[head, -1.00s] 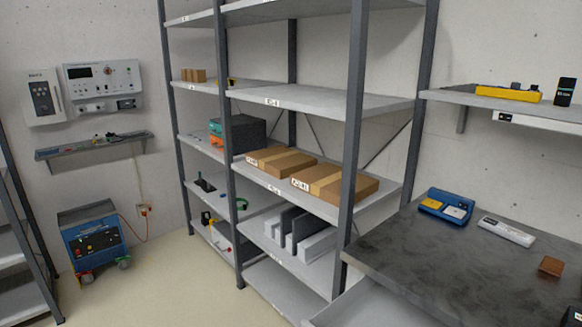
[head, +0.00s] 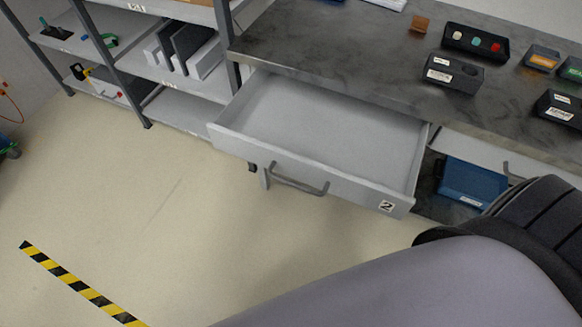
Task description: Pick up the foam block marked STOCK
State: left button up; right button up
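I cannot make out a foam block marked STOCK in the head view. A dark block with white labels (head: 453,76) lies on the dark bench top (head: 330,40), and another labelled dark block (head: 561,107) lies near the right edge. Their lettering is too small to read, and I cannot tell what they are made of. Neither gripper is in view. A large grey link of my own arm fills the lower right and hides part of the floor and bench front.
A drawer marked 2 (head: 345,182) is pulled open under the bench and looks empty. A black tray with coloured pieces (head: 475,42) and a small brown block (head: 420,23) are on the bench. A blue case (head: 470,180) sits below. Shelving (head: 140,70) stands left; the floor (head: 130,190) is clear.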

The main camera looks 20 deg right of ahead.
aim_at(442, 70)
jog(key=z, duration=1.85)
jog(key=i+l+z, duration=0.2)
jog(key=l+z, duration=0.2)
